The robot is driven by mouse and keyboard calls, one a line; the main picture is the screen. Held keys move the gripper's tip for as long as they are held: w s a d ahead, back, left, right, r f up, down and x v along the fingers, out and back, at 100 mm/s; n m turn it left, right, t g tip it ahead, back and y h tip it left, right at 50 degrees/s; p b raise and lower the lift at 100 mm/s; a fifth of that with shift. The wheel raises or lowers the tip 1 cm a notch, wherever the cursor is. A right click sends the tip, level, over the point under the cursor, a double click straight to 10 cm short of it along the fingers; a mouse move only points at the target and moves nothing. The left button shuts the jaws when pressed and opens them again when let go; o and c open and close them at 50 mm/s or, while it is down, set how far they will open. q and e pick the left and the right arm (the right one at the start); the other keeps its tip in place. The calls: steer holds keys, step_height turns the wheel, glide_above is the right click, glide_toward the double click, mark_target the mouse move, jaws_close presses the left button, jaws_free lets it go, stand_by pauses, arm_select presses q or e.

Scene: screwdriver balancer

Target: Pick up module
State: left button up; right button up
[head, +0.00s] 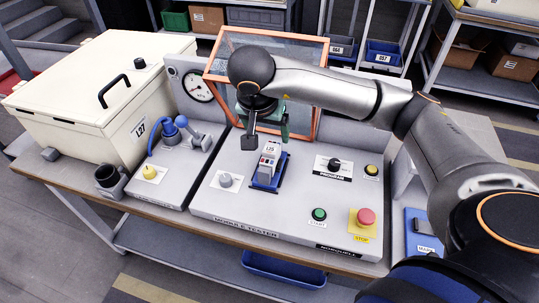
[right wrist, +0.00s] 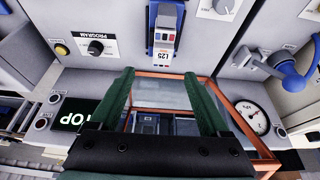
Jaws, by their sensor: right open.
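The module (head: 268,160), a small grey and white block with a number label, sits in a blue holder (head: 277,179) on the sloped top of the module tester (head: 247,224). It also shows in the right wrist view (right wrist: 163,48), at the top centre. My right gripper (head: 267,130) hangs just above and behind the module, with nothing between its fingers. In the right wrist view its two green fingers (right wrist: 160,75) are spread apart, and the module lies beyond their tips, not touching. My left gripper is not in view.
An orange-framed clear guard (head: 315,90) stands behind my right gripper. A gauge (head: 197,86) and a large cream box (head: 90,95) are to the left. A knob (head: 334,165), a green button (head: 319,214) and a red stop button (head: 365,217) sit right of the module.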

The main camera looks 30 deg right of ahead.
mark_target(270, 149)
steer(key=x, duration=0.5)
steer(key=p+x, duration=0.1)
steer(key=x, duration=0.5)
steer(key=shift+w+a, duration=0.15)
steer(key=shift+a, duration=0.1)
jaws_close()
